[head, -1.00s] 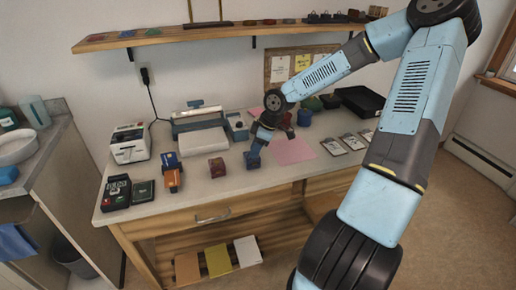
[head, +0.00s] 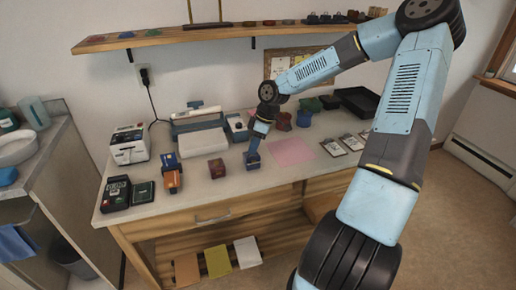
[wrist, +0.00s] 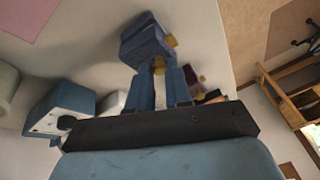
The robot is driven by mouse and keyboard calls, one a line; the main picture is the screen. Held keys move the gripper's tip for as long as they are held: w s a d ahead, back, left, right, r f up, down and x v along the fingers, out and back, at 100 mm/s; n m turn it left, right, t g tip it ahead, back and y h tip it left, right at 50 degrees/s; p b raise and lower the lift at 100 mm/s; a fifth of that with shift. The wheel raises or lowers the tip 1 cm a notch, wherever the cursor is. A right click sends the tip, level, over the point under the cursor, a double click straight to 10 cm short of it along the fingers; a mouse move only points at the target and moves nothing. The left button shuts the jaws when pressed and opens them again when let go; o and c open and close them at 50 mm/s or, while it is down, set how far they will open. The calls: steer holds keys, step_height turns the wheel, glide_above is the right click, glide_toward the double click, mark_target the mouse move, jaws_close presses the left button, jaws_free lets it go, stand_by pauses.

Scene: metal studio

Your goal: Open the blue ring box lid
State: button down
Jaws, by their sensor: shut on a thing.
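The blue ring box (head: 253,161) stands on the worktop near its front edge, left of the pink sheet. My gripper (head: 254,151) reaches down to it from above and behind. In the wrist view the dark blue box (wrist: 145,38) with small gold-coloured parts is at the fingertips. My gripper (wrist: 159,64) is shut on part of the box there. The exact part gripped and how far the lid stands open are too small to tell.
The pink sheet (head: 291,152) lies flat to the right. Red (head: 284,121) and blue (head: 304,118) objects stand behind it. A blue-and-white device (head: 236,127) is behind my gripper.

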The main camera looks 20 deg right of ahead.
steer(key=w+g, duration=0.1)
steer(key=g, duration=0.1)
steer(key=w+g, duration=0.1)
steer(key=shift+w+r+m, duration=0.3)
steer(key=shift+w+m, duration=0.05)
steer(key=shift+m, duration=0.05)
steer(key=w+g, duration=0.1)
steer(key=g, duration=0.1)
steer(key=w+g, duration=0.1)
steer(key=g, duration=0.1)
steer(key=w+f+m+g, duration=0.1)
steer(key=w+g, duration=0.1)
steer(key=shift+w+f+m+g+y, duration=0.3)
steer(key=shift+w+g, duration=0.15)
steer(key=shift+g, duration=0.35)
steer(key=shift+w+f+m+g+y, duration=0.25)
steer(key=shift+w+g, duration=0.15)
steer(key=shift+g, duration=0.4)
